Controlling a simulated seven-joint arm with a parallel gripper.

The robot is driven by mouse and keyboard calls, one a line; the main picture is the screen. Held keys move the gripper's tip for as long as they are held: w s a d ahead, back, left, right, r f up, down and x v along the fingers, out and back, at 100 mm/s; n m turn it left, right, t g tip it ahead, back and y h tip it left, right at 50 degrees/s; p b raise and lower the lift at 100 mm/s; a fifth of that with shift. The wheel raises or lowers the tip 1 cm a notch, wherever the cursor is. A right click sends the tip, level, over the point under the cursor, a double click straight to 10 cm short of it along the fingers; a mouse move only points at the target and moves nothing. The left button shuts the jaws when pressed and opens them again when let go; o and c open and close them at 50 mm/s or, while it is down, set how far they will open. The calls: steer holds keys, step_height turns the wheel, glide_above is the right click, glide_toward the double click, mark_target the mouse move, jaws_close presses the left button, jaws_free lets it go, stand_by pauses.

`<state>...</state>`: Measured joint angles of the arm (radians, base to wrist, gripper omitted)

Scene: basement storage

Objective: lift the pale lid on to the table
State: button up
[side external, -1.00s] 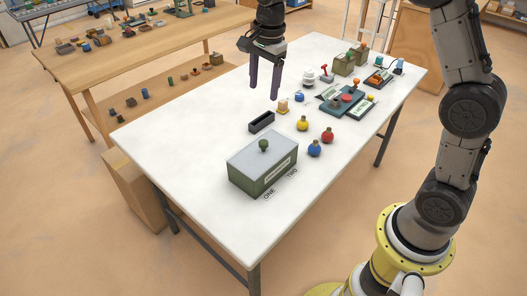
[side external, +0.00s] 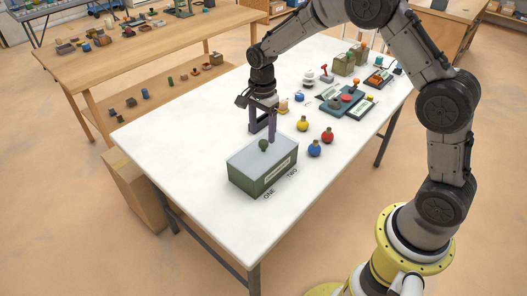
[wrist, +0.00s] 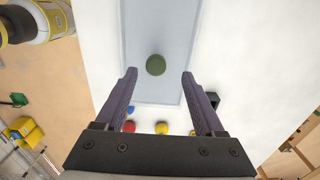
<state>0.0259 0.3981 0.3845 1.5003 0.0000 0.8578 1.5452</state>
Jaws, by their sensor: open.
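The pale lid (side external: 250,156) lies on top of a green box (side external: 262,179) near the front of the white table. It has a round dark green knob (side external: 263,144) in its middle. My gripper (side external: 262,136) is open and above the back part of the lid, close to the knob. In the wrist view the pale lid (wrist: 158,30) fills the top middle. Its knob (wrist: 155,65) shows ahead of the two spread fingers (wrist: 160,82), with nothing between them. Whether the fingertips are level with the knob I cannot tell.
A yellow (side external: 303,125), a red (side external: 327,136) and a blue (side external: 314,149) round object stand right of the box. Several devices fill the table's far end. The white table (side external: 215,215) is bare left of and in front of the box.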

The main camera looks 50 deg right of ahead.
mark_target(263, 142)
steer(key=f, duration=0.4)
steer(key=shift+s+a+f, duration=0.1)
steer(key=shift+s+f, duration=0.15)
steer(key=shift+s, duration=0.05)
jaws_close()
